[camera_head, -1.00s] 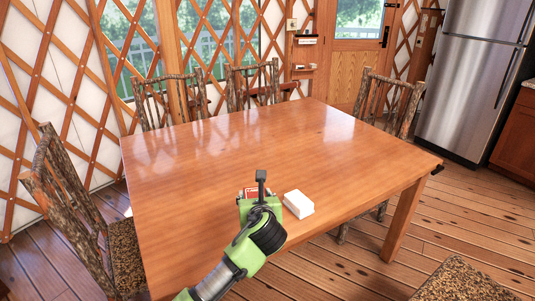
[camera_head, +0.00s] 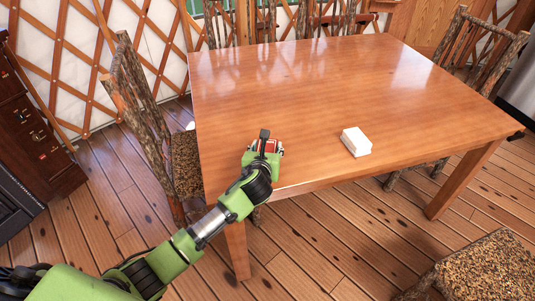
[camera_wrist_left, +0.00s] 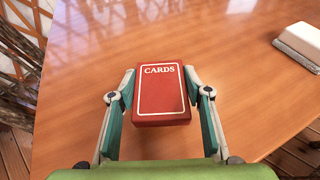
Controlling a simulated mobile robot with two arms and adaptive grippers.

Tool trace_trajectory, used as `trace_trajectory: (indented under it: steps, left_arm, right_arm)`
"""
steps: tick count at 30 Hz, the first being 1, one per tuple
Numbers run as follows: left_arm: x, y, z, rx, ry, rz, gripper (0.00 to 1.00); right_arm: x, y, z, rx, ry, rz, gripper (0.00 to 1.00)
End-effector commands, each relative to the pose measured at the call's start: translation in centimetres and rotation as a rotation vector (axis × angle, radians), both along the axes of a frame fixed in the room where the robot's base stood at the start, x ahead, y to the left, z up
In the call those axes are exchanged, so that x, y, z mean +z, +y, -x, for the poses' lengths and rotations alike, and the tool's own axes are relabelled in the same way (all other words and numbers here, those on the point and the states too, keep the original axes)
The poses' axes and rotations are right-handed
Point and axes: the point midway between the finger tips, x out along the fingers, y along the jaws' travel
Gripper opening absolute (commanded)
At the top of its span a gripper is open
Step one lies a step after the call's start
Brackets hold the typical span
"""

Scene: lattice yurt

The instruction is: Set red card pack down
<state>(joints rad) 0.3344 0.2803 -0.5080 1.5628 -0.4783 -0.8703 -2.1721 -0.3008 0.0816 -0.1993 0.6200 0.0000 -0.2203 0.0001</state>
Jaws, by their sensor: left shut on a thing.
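The red card pack (camera_wrist_left: 162,92), with a white border and the word CARDS, sits between the two fingers of my left gripper (camera_wrist_left: 160,100) in the left wrist view. My left gripper is shut on it. In the head view the left gripper (camera_head: 265,148) is over the near left part of the wooden table (camera_head: 320,85), and only a bit of the red pack (camera_head: 274,146) shows past it. Whether the pack touches the tabletop, I cannot tell. My right gripper is not in view.
A white box-like block (camera_head: 356,142) lies on the table to the right of the gripper, apart from it. A rustic chair (camera_head: 145,100) stands at the table's left side. The tabletop's middle and far parts are clear.

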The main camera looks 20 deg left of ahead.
Motion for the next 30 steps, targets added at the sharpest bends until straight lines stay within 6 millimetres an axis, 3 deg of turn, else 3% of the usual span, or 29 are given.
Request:
trace_trajectory:
  steps: [1,4,16,17,18,19,30]
  left_arm:
    - [-1.3,-0.2,0.1,0.000,0.005,0.003,0.22]
    - [-2.5,-0.2,0.0,0.000,0.003,0.003,0.22]
    - [-3.0,-0.2,0.0,-0.001,0.001,0.001,0.22]
    - [-3.1,-0.2,0.0,-0.001,0.002,0.001,0.48]
    - [-3.0,-0.2,0.0,-0.001,0.002,0.001,0.58]
    - [-3.0,-0.2,0.0,-0.001,0.002,0.001,0.62]
    - [-2.7,-0.2,0.0,-0.001,0.000,0.003,0.62]
  right_arm:
    - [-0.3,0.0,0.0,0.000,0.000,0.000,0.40]
    - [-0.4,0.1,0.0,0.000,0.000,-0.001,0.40]
    - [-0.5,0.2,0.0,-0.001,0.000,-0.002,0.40]
    - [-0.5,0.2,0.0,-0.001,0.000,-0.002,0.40]
    - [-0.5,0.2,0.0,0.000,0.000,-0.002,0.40]
    - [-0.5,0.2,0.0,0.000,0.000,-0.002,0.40]
    - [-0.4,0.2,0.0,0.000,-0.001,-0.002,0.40]
